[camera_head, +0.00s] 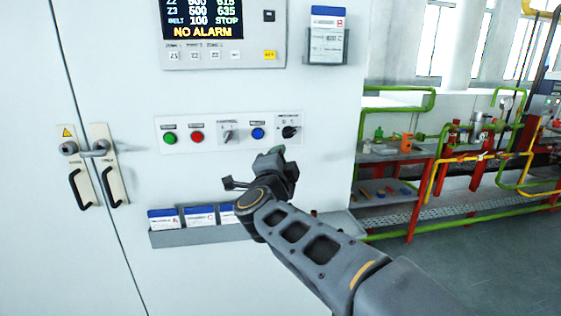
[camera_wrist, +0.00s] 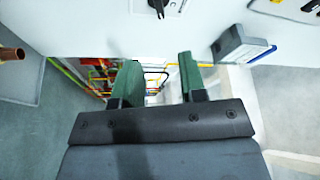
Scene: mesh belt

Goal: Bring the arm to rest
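My arm reaches up from the lower right in the head view, in front of a white control cabinet (camera_head: 100,240). My gripper (camera_head: 275,152) is close to the cabinet front, just below the row of buttons and switches. In the wrist view my gripper (camera_wrist: 158,75) shows two green fingers standing apart with nothing between them. It is open and empty. I cannot tell from the head view how far the fingertips are from the panel.
The button panel (camera_head: 210,135) has green, red and blue buttons and a black rotary knob (camera_head: 290,131). A card holder (camera_head: 325,58) hangs above. A card tray (camera_head: 200,236) sits below, partly behind my arm. A pipe-framed bench (camera_head: 410,160) stands right; floor beside it is open.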

